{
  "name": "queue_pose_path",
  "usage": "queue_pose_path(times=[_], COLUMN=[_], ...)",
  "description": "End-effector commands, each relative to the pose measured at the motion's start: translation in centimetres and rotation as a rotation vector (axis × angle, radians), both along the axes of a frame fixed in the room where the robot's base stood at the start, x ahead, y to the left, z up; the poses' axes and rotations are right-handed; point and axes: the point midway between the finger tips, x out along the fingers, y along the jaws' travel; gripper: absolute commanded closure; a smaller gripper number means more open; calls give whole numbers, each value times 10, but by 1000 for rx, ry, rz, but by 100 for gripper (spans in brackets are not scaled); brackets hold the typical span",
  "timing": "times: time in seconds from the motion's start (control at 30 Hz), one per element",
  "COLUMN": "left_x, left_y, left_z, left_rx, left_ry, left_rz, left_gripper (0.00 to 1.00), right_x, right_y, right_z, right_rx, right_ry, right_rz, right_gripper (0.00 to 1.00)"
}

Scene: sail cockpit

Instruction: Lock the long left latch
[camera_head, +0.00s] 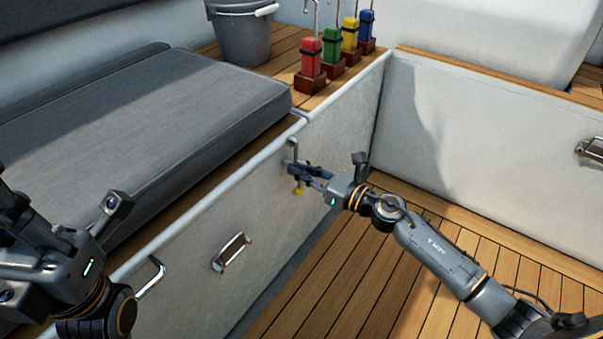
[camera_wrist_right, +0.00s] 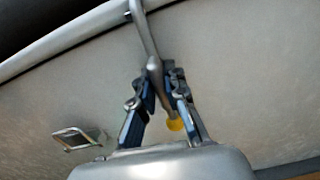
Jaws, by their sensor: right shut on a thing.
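A long metal latch (camera_head: 292,145) with a yellow knob (camera_head: 298,191) is mounted near the top edge of the pale locker front, below the seat corner. My right gripper (camera_head: 297,171) is shut on its bar. In the right wrist view, the latch's rod (camera_wrist_right: 146,38) runs down from the rim between the fingers (camera_wrist_right: 160,92), and the yellow knob (camera_wrist_right: 175,125) shows just below them. The fingers hide part of the bar. My left gripper (camera_head: 15,205) is at the left edge, away from the latch; its fingers are cut off or dark.
A metal pull handle (camera_head: 231,252) and a bent bar latch (camera_head: 151,278) are on the same locker front. Coloured blocks, such as the red one (camera_head: 311,58), and a grey bucket (camera_head: 241,35) stand above. The wooden floor (camera_head: 310,300) has free room.

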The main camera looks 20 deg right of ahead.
Motion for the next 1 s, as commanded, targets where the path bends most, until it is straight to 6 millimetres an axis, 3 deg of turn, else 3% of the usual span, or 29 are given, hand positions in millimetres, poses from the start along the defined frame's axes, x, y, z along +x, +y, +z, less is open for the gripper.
queue_pose_path(times=[0.7,0.73,0.8,1.0], left_x=[-1,-1,-1,-1], left_y=[-1,-1,-1,-1], left_z=[3,3,3,3], left_rx=[3,3,3,2], left_ry=[-19,-19,-19,-18], left_rz=[0,0,0,0], left_gripper=[100,100,100,100], right_x=[0,0,0,0], right_y=[-1,-1,-1,0], right_z=[-1,-1,-1,0], right_rx=[-59,-59,-58,-56], right_ry=[-43,-43,-43,-42], right_rz=[-1,-1,-1,0], right_gripper=[100,82,67,66])
